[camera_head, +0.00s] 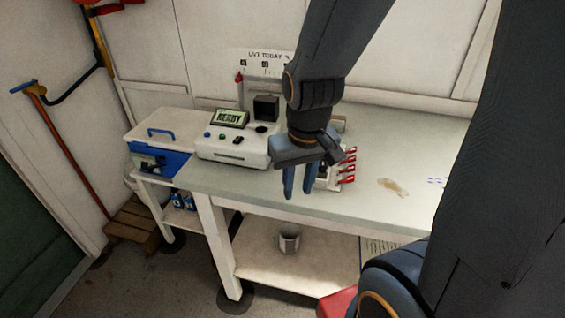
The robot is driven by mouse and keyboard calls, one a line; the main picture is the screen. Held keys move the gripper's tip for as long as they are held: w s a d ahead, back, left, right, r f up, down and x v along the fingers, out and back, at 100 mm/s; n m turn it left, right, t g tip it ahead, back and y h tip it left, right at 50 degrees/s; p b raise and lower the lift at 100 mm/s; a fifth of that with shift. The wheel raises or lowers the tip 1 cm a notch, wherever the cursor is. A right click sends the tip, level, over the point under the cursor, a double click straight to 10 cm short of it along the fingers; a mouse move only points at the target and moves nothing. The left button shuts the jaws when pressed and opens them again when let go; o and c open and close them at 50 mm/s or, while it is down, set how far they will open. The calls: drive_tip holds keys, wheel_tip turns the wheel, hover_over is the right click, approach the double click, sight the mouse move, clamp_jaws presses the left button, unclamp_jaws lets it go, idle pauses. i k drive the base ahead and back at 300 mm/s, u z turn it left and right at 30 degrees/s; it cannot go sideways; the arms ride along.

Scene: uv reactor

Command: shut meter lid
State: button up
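The white meter (232,147) stands on the bench, with a lit screen (230,118) reading READY and several small buttons. A dark square block (266,107) stands up at its right rear, beside a round dark opening (261,128). This block may be the lid, raised, but I cannot tell for sure. My gripper (298,190) points down to the right of the meter, near the bench's front edge. Its two blue fingers are apart with nothing seen between them. My gripper and wrist hide part of the bench and a rack behind them.
A blue and white cooler (160,138) is left of the meter. A stain (393,187) marks the otherwise fairly clear bench (340,202) to the right. A metal cup (289,239) is on the lower shelf.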

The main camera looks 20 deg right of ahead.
sight(266, 108)
drive_tip(key=u, duration=0.55)
drive_tip(key=k, duration=0.7)
drive_tip(key=u, duration=0.95)
drive_tip(key=k, duration=0.6)
drive_tip(key=z, duration=0.3)
drive_tip(key=i, duration=0.7)
drive_tip(key=z, duration=1.05)
drive_tip(key=i, duration=0.95)
drive_tip(key=z, duration=0.15)
